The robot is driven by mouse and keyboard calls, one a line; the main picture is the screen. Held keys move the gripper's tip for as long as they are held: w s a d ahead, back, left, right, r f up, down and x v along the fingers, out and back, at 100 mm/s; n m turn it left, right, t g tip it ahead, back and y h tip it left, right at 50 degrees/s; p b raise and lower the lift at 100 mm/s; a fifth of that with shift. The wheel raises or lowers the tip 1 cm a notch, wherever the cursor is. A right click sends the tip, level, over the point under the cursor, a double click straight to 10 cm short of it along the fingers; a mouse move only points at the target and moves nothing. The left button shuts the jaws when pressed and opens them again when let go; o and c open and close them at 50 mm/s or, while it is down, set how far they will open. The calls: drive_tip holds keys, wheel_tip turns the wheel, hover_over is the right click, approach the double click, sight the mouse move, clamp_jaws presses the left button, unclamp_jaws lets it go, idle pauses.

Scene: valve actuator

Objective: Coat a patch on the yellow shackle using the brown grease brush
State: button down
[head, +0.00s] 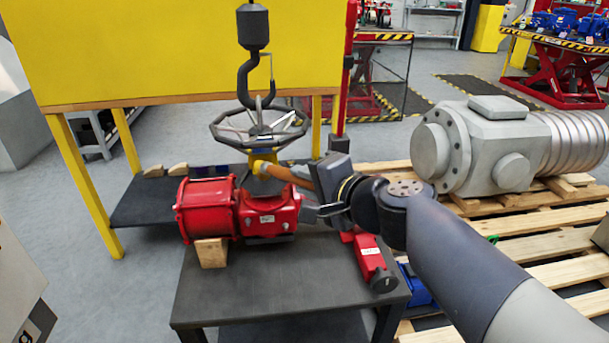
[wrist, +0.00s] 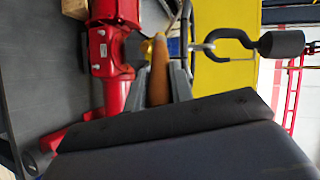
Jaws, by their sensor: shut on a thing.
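The brown grease brush (head: 288,174) is held in my gripper (head: 316,186), which is shut on it. The brush points left, its far end at the yellow shackle (head: 262,159) on top of the red valve actuator (head: 210,207). In the wrist view the brown brush (wrist: 159,74) lies between the two grey fingers of my gripper (wrist: 160,82). Its end overlaps the yellow shackle (wrist: 146,48) there. I cannot tell whether they touch, and the bristles are hidden. No coated patch can be made out.
The actuator sits on a dark table (head: 270,290) with wooden blocks (head: 211,252). A yellow panel (head: 150,50) stands behind. A grey valve (head: 490,150) lies on pallets at right.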

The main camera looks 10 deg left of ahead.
drive_tip(key=shift+w+a, duration=0.2)
drive_tip(key=shift+w, duration=0.7)
drive_tip(key=shift+w+a, duration=0.25)
drive_tip(key=shift+w, duration=0.6)
drive_tip(key=shift+w+a, duration=0.2)
drive_tip(key=shift+w, duration=0.7)
drive_tip(key=shift+w+a, duration=0.15)
drive_tip(key=shift+w, duration=0.45)
drive_tip(key=shift+w+d+f+b, duration=0.15)
drive_tip(key=shift+d+b, duration=0.1)
drive_tip(key=shift+d, duration=0.4)
drive_tip(key=shift+w+d+r+b, duration=0.1)
drive_tip(key=shift+d+b, duration=0.1)
drive_tip(key=shift+d, duration=0.5)
drive_tip(key=shift+w+d+f+b, duration=0.15)
drive_tip(key=shift+d+b, duration=0.1)
drive_tip(key=shift+d, duration=0.4)
drive_tip(key=shift+r, duration=0.1)
drive_tip(key=shift+s+a, duration=0.2)
drive_tip(key=shift+a, duration=0.85)
drive_tip(key=shift+s+a, duration=0.2)
drive_tip(key=shift+a, duration=0.8)
drive_tip(key=shift+s+d+b, duration=0.15)
drive_tip(key=shift+s+d, duration=0.1)
drive_tip(key=shift+s, duration=0.7)
drive_tip(key=shift+s+d+b, duration=0.2)
drive_tip(key=shift+s, duration=0.8)
drive_tip(key=shift+s+d+b, duration=0.15)
drive_tip(key=shift+s+d, duration=0.1)
drive_tip(key=shift+s, duration=0.7)
